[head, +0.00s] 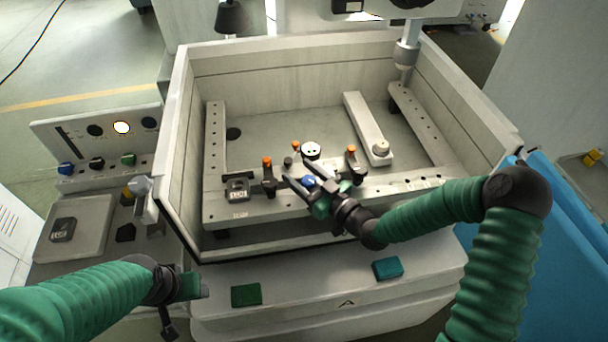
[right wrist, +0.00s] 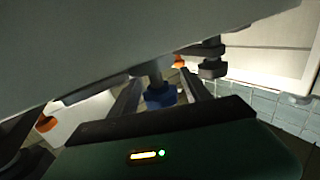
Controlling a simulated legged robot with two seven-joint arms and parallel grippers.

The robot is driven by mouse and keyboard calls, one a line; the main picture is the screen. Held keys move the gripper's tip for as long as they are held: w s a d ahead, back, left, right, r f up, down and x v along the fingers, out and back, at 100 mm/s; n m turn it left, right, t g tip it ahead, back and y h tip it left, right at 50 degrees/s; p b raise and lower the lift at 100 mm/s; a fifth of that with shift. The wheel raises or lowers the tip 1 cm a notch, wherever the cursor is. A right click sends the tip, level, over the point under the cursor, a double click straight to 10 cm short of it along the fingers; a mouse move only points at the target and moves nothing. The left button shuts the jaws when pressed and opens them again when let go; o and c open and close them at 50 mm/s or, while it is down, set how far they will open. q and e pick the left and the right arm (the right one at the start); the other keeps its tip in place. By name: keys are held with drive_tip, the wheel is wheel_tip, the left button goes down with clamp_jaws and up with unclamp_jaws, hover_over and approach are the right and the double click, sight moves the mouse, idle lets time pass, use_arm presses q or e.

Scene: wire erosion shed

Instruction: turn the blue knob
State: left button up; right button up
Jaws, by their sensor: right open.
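A blue knob (head: 308,181) on the front rail of the work tank sits between the fingers of my right gripper (head: 304,174). In the right wrist view the blue knob (right wrist: 160,95) is on a grey shaft between the two dark fingers (right wrist: 163,92). The fingers are apart, and I cannot tell whether either touches it. Another blue knob (head: 66,168) is on the control panel at the left, beside a black and a green knob. My left gripper (head: 184,296) is low at the left, away from both; its jaws are unclear.
The tank's pale walls (head: 180,110) surround the rails. Orange-topped clamps (head: 267,172) and (head: 351,160) stand on either side of the right gripper. A green block (head: 246,295) and a teal block (head: 388,268) lie on the front ledge.

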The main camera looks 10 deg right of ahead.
drive_tip(key=b+v, duration=0.1)
drive_tip(key=v, duration=1.5)
drive_tip(key=shift+s+d+f+b, duration=0.15)
drive_tip(key=shift+s+d+b, duration=0.05)
drive_tip(key=shift+s+b, duration=0.2)
idle(0.7)
